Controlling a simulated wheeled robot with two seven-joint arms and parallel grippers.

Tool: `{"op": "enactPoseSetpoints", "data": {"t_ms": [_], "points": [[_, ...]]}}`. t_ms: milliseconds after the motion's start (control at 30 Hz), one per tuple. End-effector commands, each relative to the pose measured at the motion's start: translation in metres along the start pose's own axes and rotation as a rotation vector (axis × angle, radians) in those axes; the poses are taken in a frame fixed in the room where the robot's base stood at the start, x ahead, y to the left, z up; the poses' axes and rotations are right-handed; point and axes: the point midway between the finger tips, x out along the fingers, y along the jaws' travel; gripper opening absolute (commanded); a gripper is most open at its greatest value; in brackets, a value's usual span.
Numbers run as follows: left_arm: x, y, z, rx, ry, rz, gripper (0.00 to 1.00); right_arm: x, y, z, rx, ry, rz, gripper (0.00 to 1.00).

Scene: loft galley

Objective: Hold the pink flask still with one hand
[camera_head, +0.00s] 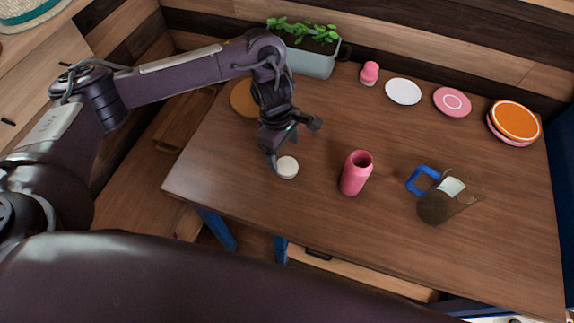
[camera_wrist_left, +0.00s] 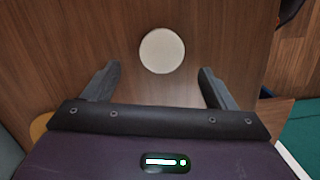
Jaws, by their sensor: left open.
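The pink flask (camera_head: 356,173) stands upright on the wooden table, its open mouth showing dark inside. My left gripper (camera_head: 293,145) is open above the table, to the left of the flask and apart from it. A small round white lid-like disc (camera_head: 288,167) lies on the table close to the left gripper's fingers. In the left wrist view the white disc (camera_wrist_left: 162,51) lies just ahead of the two spread fingers (camera_wrist_left: 158,85), with nothing between them. The flask does not show in the left wrist view. My right gripper is not in view.
Along the back are a planter (camera_head: 315,62), a small pink-topped container (camera_head: 369,74), a white plate (camera_head: 403,92), a pink plate (camera_head: 452,102) and an orange plate (camera_head: 515,120). The table's front middle is clear.

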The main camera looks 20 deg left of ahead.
Motion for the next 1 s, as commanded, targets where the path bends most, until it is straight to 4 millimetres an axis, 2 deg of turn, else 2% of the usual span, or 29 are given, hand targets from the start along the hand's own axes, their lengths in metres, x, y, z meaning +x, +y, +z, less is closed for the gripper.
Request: {"op": "enactPoseSetpoints", "data": {"t_ms": [133,300,467,533,700,1000], "points": [[0.001,0.001,0.0,0.001,0.0,0.002,0.79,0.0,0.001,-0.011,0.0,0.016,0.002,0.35],[0.003,0.0,0.001,0.0,-0.001,0.001,0.79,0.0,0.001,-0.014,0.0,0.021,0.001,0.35],[0.02,-0.003,0.002,-0.002,-0.003,-0.004,0.79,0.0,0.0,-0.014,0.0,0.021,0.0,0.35],[0.029,-0.004,0.004,-0.002,-0.002,-0.005,0.79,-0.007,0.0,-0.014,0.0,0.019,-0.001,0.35],[0.05,-0.002,0.003,-0.001,0.0,-0.001,0.79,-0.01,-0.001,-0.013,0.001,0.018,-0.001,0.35],[0.053,-0.002,0.003,0.0,0.0,0.002,0.79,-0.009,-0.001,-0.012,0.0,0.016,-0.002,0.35]]}}
